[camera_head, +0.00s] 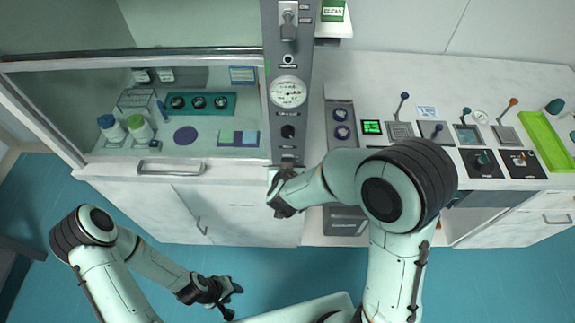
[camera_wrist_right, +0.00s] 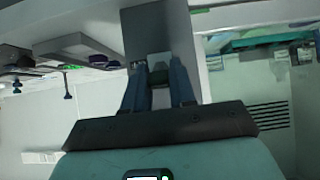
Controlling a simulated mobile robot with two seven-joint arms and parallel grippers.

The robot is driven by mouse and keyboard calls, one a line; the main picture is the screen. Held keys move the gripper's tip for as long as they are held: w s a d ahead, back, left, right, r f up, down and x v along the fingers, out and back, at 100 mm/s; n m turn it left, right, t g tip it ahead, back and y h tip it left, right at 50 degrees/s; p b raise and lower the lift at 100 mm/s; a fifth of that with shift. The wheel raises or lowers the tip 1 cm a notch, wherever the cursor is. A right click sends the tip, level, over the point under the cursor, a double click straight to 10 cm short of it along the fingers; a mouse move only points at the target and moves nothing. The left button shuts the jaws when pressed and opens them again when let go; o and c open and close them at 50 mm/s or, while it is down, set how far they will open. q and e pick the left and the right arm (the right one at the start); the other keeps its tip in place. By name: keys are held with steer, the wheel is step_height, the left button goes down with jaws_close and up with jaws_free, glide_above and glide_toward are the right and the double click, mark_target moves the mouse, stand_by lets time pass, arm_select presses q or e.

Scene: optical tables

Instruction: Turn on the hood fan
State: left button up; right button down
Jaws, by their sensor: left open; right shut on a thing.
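The fume hood stands at the left with a glass front, and a grey control column (camera_head: 271,60) runs along its right side. The column carries a lever switch (camera_head: 289,30), a round white gauge (camera_head: 288,92) and a black knob (camera_head: 288,131). My right gripper (camera_head: 284,178) is at the column's lower end, below the knob. In the right wrist view, its fingers (camera_wrist_right: 159,88) are shut on a small pale block (camera_wrist_right: 158,68) at the column; my arm hides this part in the head view. My left gripper (camera_head: 226,294) is open and empty, low over the floor.
Inside the hood are bottles (camera_head: 139,128), a teal tray (camera_head: 226,112) and a purple disc (camera_head: 186,135). The right counter holds several lever boxes, a green display (camera_head: 371,127) and a green tray (camera_head: 540,132). The hood handle (camera_head: 170,168) sticks out at the front.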

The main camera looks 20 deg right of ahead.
steer(key=shift+w+r, duration=0.1)
steer(key=shift+r, duration=0.05)
steer(key=c, duration=0.9)
jaws_free()
steer(key=v, duration=1.3)
steer(key=shift+s, duration=0.25)
steer(key=w+d+f+g+y, duration=0.1)
steer(key=d+f+g, duration=0.1)
steer(key=f, duration=0.8)
steer(key=w+d+f+g+y, duration=0.1)
steer(key=w+d+f, duration=0.1)
steer(key=f, duration=0.8)
steer(key=s+f+g+y, duration=0.1)
steer(key=s+f+g, duration=0.1)
steer(key=s+f, duration=0.3)
steer(key=s+f+g+y, duration=0.2)
steer(key=s+f, duration=0.4)
steer(key=s+a+f+g+y, duration=0.1)
steer(key=s+f+g, duration=0.2)
steer(key=s+f, duration=0.3)
steer(key=shift+m+y, duration=0.3)
